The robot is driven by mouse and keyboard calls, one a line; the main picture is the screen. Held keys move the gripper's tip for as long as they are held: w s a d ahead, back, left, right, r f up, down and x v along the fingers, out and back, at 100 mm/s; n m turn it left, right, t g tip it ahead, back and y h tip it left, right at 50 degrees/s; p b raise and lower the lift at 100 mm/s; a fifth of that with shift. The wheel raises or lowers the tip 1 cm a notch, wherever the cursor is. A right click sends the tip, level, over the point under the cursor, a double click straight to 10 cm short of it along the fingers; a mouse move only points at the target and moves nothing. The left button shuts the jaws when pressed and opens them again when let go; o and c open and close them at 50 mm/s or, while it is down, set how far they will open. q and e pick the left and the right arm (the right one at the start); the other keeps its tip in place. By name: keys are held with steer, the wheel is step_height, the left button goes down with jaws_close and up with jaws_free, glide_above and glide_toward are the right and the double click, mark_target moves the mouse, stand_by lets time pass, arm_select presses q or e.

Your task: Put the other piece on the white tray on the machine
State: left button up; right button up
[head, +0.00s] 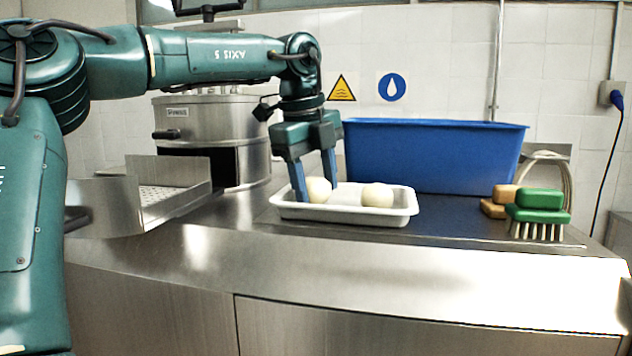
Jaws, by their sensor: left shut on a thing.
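A white tray (345,214) lies on the steel counter in the middle of the head view. Two round, cream-coloured pieces are in it. My left gripper (316,194) reaches down into the left part of the tray and is shut on the left piece (319,188). The right piece (377,195) lies free in the right part of the tray. My right gripper is not in view.
A large blue bin (432,157) stands right behind the tray. A green brush (540,214) and brown blocks (499,200) are at the right of the counter. The counter front (300,255) is clear. A cable hangs on the wall at the right.

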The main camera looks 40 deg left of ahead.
arm_select(q)
steer(key=shift+f, duration=0.15)
steer(key=shift+f, duration=0.25)
steer(key=o, duration=1)
steer(key=shift+r, duration=0.1)
steer(key=v, duration=1.2)
steer(key=shift+r, duration=0.15)
